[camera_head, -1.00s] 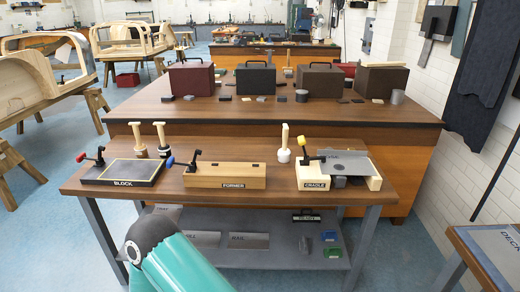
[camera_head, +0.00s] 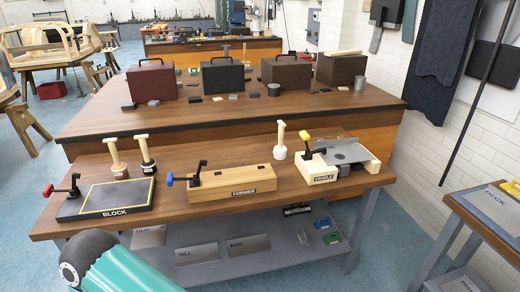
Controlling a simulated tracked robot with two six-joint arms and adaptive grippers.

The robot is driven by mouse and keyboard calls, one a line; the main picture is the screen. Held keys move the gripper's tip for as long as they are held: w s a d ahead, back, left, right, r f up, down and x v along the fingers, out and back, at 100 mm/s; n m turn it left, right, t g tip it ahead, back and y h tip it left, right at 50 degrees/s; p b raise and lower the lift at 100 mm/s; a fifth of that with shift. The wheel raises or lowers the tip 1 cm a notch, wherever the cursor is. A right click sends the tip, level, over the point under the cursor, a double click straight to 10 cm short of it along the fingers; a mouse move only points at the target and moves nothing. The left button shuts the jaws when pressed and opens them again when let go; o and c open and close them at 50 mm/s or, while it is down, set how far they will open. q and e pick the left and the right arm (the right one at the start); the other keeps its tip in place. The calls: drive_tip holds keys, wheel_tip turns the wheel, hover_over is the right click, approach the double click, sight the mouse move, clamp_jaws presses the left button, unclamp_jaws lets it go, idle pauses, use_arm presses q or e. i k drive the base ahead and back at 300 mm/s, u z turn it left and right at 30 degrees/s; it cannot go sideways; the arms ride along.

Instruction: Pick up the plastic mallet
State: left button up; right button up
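Three mallets stand heads down on the wooden workbench (camera_head: 205,212). One with a white head and pale handle (camera_head: 280,141) stands between the FORMER block and the CRADLE fixture; its pale head looks like plastic. A teal link of my arm shows at the bottom left, well apart from the mallets. Neither gripper is in view.
The BLOCK plate (camera_head: 104,197), FORMER block (camera_head: 232,184) and CRADLE fixture (camera_head: 336,160) with upright clamp handles line the bench. A lower shelf (camera_head: 215,262) holds metal sheets. A larger table (camera_head: 240,112) with boxes stands behind. A side table (camera_head: 500,215) is at right.

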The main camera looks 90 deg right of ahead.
sight(281, 152)
drive_tip(key=u, duration=0.4)
drive_tip(key=i, duration=0.2)
drive_tip(key=z, duration=2.3)
drive_tip(key=i, duration=0.15)
drive_tip(key=z, duration=1.45)
drive_tip(key=k, duration=0.4)
drive_tip(key=z, duration=0.55)
drive_tip(key=i, duration=1.2)
drive_tip(key=u, duration=0.25)
